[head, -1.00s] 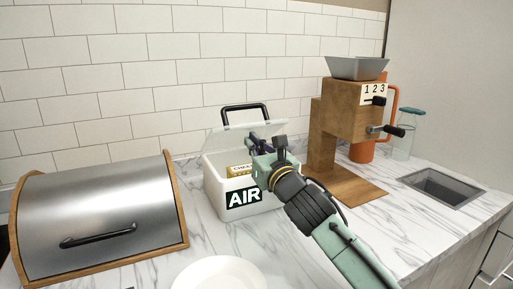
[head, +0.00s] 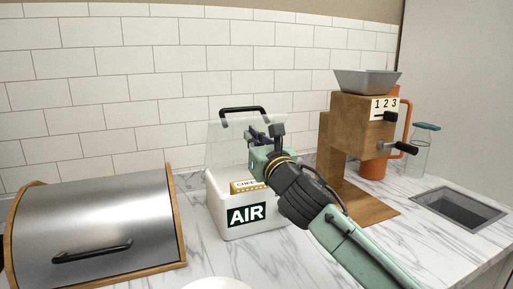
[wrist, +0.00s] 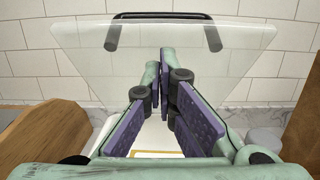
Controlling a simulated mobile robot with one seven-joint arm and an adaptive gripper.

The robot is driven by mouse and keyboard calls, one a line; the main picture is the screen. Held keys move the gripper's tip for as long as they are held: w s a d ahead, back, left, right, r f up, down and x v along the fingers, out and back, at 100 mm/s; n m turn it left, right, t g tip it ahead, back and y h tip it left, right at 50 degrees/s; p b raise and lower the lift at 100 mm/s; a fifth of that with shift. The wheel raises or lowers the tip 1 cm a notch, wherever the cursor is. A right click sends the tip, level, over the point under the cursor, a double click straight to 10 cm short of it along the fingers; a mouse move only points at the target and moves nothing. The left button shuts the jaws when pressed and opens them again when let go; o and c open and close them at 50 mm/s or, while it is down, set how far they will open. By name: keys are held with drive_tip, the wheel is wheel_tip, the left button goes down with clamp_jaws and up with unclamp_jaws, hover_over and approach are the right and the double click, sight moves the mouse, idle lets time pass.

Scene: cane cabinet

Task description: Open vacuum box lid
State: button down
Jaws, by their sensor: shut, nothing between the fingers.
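The white vacuum box (head: 217,207) with the AIR label stands on the counter in the head view. Its clear lid (head: 224,150) is raised and stands steeply at the back of the box, with a black handle (head: 243,110) at its top. The lid (wrist: 85,55) and handle (wrist: 165,17) also fill the upper wrist view. My gripper (head: 262,134) is above the open box in front of the lid, shut and empty. Its fingers (wrist: 162,68) point toward the lid in the wrist view; I cannot tell whether they touch it. A yellow package (head: 247,187) lies inside, partly hidden.
A steel bread box (head: 95,220) with wooden ends stands left. A wooden grinder (head: 345,130) with a grey hopper stands close on the right, with an orange jug (head: 373,171), a glass bottle (head: 421,150) and a sink (head: 458,208) beyond. A white plate (head: 217,284) lies in front.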

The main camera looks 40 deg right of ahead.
drive_tip(key=shift+w+d+r+p, duration=0.2)
drive_tip(key=shift+w+r+p, duration=0.35)
drive_tip(key=shift+w+r, duration=0.45)
